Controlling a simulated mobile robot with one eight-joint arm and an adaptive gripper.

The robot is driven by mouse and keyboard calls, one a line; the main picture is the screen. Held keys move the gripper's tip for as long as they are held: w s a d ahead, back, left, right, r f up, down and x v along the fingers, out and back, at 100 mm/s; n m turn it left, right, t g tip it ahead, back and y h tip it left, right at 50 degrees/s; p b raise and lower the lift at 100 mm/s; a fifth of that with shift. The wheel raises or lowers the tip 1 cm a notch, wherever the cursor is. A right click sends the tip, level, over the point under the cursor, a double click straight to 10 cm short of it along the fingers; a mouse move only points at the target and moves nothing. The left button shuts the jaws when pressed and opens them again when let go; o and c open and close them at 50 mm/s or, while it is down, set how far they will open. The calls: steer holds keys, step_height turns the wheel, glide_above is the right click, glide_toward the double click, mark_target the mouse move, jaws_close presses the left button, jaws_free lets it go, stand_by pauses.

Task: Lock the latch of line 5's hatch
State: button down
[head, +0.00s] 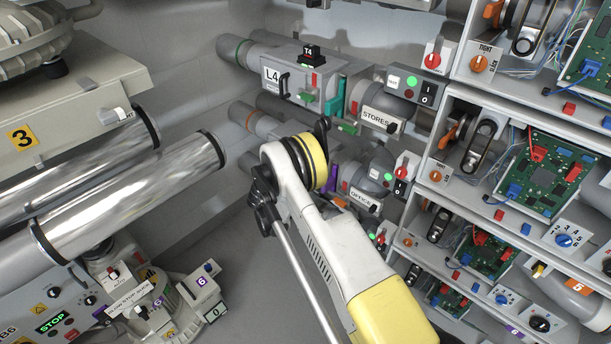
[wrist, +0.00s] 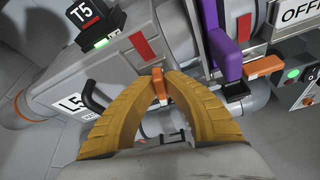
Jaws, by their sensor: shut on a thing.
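Line 5's hatch (wrist: 135,65) is a grey housing marked by an L5 label (wrist: 72,104), with a black handle (wrist: 95,96) on its side. A small orange latch (wrist: 160,88) sits on the hatch front in the wrist view. The two yellow fingers of my gripper (wrist: 162,76) converge on the latch and are shut on it, one finger on each side. The latch's lower part and the hatch's lower front are partly hidden by the fingers. In the head view my arm hides the latch and fingertips.
A T5 tag (wrist: 88,22) with a green light stands on the housing. To the right are a purple lever (wrist: 225,52), an orange tab (wrist: 263,66) and a green-lit button panel (wrist: 296,80). Line 4's hatch (head: 300,78) is above in the head view. Silver pipes (head: 130,195) fill the left.

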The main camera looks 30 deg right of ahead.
steer(key=m+t, duration=0.1)
steer(key=m, duration=0.1)
steer(key=m+t, duration=0.1)
steer(key=m, duration=0.1)
steer(key=shift+s+d+f+t, duration=0.1)
steer(key=shift+s+f+t, duration=0.05)
steer(key=shift+t, duration=0.15)
steer(key=m+t, duration=0.2)
steer(key=m, duration=0.1)
steer(key=shift+m, duration=0.4)
stand_by(0.3)
steer(key=c, duration=1.5)
jaws_free()
step_height(320, 180, up, 10)
steer(key=shift+r, duration=0.1)
